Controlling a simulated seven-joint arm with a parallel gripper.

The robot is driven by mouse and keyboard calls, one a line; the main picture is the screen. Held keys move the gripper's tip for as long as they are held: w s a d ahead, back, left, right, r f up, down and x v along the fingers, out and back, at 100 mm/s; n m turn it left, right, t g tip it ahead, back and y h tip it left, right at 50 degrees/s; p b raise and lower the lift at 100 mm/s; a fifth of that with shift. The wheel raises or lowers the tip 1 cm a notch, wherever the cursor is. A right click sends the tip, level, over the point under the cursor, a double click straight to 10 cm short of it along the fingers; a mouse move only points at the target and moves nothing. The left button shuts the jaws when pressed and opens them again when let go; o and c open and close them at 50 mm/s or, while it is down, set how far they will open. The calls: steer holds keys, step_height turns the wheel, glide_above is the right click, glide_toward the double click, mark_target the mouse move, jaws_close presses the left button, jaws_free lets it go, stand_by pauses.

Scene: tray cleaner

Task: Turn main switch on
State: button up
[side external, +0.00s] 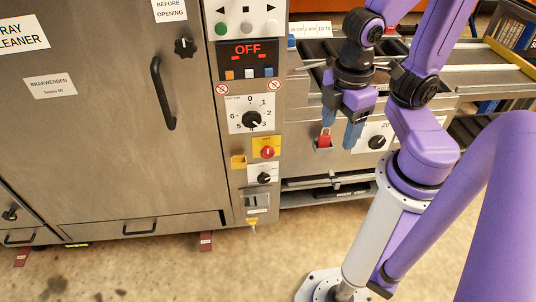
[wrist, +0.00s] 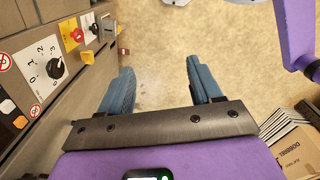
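A red knob on a yellow plate (side external: 267,152), which looks like the main switch, is low on the control column; its label is too small to read. It also shows at the upper left of the wrist view (wrist: 76,34). The display (side external: 246,50) above reads OFF. A numbered black dial (side external: 252,119) is above the red knob and a black knob on a white plate (side external: 264,178) below it. My gripper (side external: 338,124) is open and empty, with blue fingers pointing down, to the right of the column and apart from it. The wrist view shows bare floor between the fingers (wrist: 162,85).
A yellow block (side external: 238,162) sticks out left of the red knob. A large door with a black handle (side external: 163,93) is left of the column. A cardboard box (wrist: 291,145) lies lower right in the wrist view.

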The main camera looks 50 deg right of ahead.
steer(key=shift+o, duration=0.5)
steer(key=w+a+f+n+t+h, duration=0.1)
steer(key=w+f+n+t+h, duration=0.2)
steer(key=w+f+n+h, duration=0.2)
steer(key=w+f+h, duration=0.3)
steer(key=w+f, duration=0.3)
steer(key=f, duration=0.2)
steer(key=shift+n+t, duration=0.3)
steer(key=shift+t, duration=0.1)
steer(key=n+t+h, duration=0.1)
steer(key=n+t, duration=0.5)
steer(key=n, duration=0.3)
glide_toward(268, 152)
steer(key=x, duration=0.9)
steer(key=shift+w+f, duration=0.1)
steer(key=shift+f, duration=0.05)
steer(key=shift+c, duration=0.3)
steer(key=shift+g, duration=0.3)
steer(key=c, duration=0.9)
